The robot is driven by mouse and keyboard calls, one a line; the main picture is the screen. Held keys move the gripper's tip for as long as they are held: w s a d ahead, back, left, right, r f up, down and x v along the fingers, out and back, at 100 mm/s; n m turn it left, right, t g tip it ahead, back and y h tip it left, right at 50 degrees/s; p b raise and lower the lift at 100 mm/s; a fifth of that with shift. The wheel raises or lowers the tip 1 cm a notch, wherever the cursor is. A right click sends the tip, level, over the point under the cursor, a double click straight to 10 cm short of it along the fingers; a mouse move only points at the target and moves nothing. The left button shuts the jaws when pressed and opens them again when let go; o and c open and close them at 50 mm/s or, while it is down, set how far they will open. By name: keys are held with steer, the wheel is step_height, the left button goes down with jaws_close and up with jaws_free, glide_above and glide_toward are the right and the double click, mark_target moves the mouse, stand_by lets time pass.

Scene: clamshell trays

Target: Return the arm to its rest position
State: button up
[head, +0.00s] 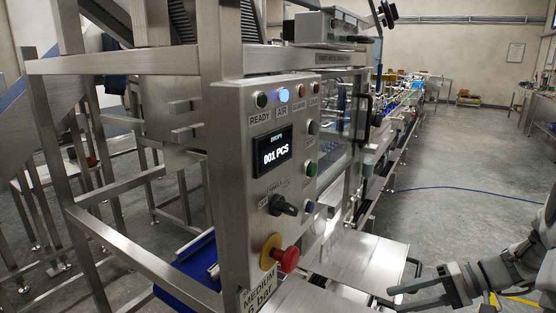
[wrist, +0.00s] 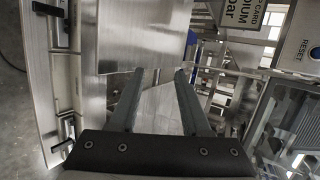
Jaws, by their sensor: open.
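My gripper (head: 408,296) is at the lower right of the head view, in front of the metal machine. Its two fingers are apart with nothing between them. In the wrist view my gripper (wrist: 157,75) shows both fingers spread over a flat steel plate (wrist: 125,40). The same steel plate (head: 355,252) lies left of my gripper in the head view. My arm comes in from the right edge; most of it is out of view.
A control box (head: 225,140) with a display reading 001 PCS, several buttons and a red emergency knob (head: 288,260) stands at the centre. A long conveyor line (head: 400,110) runs back. Grey floor (head: 455,165) right of it is open, crossed by a blue hose (head: 460,188).

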steer(key=s+a+r+n+g+h+p, duration=0.2)
steer(key=s+a+r+n+h, duration=0.4)
steer(key=s+a+r+h, duration=0.35)
steer(key=s+a+m+t+h+b, duration=0.1)
steer(key=s+a+t+h+b, duration=0.1)
steer(key=s+a+t+b, duration=0.3)
step_height(320, 180, up, 19)
steer(key=s+p, duration=0.1)
steer(key=p, duration=1.8)
steer(key=shift+s+m+g, duration=0.2)
steer(key=shift+m+g, duration=0.1)
steer(key=shift+g, duration=0.1)
steer(key=shift+s+d, duration=0.1)
steer(key=shift+d, duration=0.1)
